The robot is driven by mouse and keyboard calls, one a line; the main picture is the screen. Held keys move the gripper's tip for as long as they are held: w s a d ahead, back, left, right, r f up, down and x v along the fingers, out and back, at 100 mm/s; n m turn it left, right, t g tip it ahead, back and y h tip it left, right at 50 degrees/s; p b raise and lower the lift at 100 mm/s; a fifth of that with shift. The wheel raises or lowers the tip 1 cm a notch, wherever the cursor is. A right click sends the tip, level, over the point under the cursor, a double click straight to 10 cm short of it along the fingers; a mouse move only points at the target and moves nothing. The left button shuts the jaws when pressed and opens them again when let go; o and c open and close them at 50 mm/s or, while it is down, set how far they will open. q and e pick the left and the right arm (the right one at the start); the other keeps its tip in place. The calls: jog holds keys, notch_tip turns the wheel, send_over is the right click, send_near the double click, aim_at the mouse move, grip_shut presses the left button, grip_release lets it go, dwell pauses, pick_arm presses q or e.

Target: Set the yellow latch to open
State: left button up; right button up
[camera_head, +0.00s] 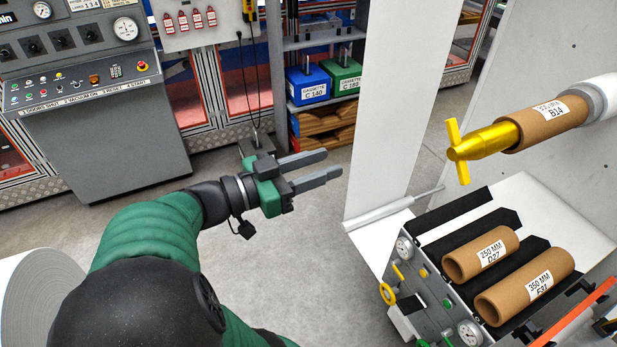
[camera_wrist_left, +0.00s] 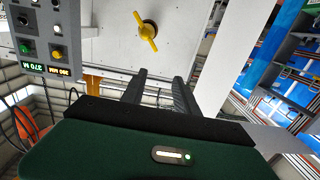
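The yellow latch (camera_head: 455,150) is a two-armed handle on a tapered yellow nose at the end of a cardboard tube labelled B14 (camera_head: 550,122), at the right of the head view. Its bar stands near upright, slightly tilted. What looks like the same yellow handle (camera_wrist_left: 148,31) shows nearly end-on, its bar slanted, at the top of the left wrist view. My left gripper (camera_head: 330,164) is left of the latch, apart from it, with its fingers parallel and spaced. Its empty fingers (camera_wrist_left: 161,78) point toward the handle in the wrist view. My right gripper is out of view.
A white upright panel (camera_head: 390,100) stands behind, between my gripper and the latch. Below the latch, a cart (camera_head: 425,290) with gauges holds cardboard tubes (camera_head: 482,254) on black rests. A control console (camera_head: 95,120) and shelves with cassettes (camera_head: 308,86) stand behind. Open floor lies below my gripper.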

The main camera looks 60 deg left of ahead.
pick_arm(q)
jog(key=shift+s+a, duration=0.25)
jog(key=shift+s, duration=0.9)
jog(key=shift+w, duration=0.15)
